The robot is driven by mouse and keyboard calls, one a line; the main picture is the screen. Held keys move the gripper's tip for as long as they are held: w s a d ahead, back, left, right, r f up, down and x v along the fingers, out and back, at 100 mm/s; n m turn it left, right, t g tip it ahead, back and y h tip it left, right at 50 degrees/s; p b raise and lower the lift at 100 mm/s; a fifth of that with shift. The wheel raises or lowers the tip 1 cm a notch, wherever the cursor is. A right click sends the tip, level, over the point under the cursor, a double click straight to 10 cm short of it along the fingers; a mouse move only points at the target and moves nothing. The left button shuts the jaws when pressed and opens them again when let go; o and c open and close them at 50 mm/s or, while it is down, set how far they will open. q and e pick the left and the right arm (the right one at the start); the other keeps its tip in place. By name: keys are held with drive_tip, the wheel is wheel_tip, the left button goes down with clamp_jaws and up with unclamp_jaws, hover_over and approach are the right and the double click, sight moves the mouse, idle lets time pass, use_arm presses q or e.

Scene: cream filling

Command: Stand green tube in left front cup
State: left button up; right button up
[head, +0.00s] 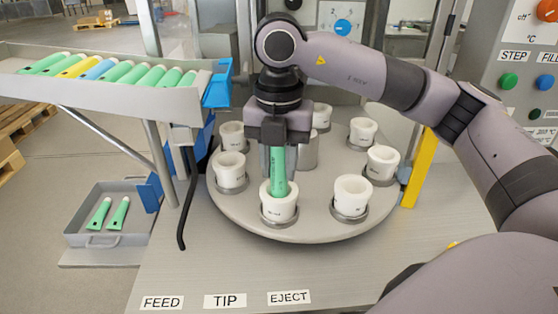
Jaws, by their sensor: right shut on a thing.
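My right gripper (277,148) points straight down and is shut on a green tube (279,178). The tube is upright, with its upper part between the fingers. Its lower end overlaps the mouth of the left front cup (279,211), a white cup in a grey holder on the round turntable (318,225). I cannot tell how deep the tube's end sits in the cup. My left gripper is not in view.
Several other white cups stand around the turntable, including one at the front right (352,193) and one at the left (230,168). A sloped feed tray (115,97) holds several tubes at left. A grey bin (83,239) below holds two green tubes.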

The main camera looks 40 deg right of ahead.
drive_tip(key=o, duration=1.1)
drive_tip(key=shift+c, duration=0.2)
drive_tip(key=shift+r, duration=0.1)
drive_tip(key=shift+r+p, duration=0.3)
drive_tip(key=shift+r, duration=3.2)
drive_tip(key=shift+s, duration=0.1)
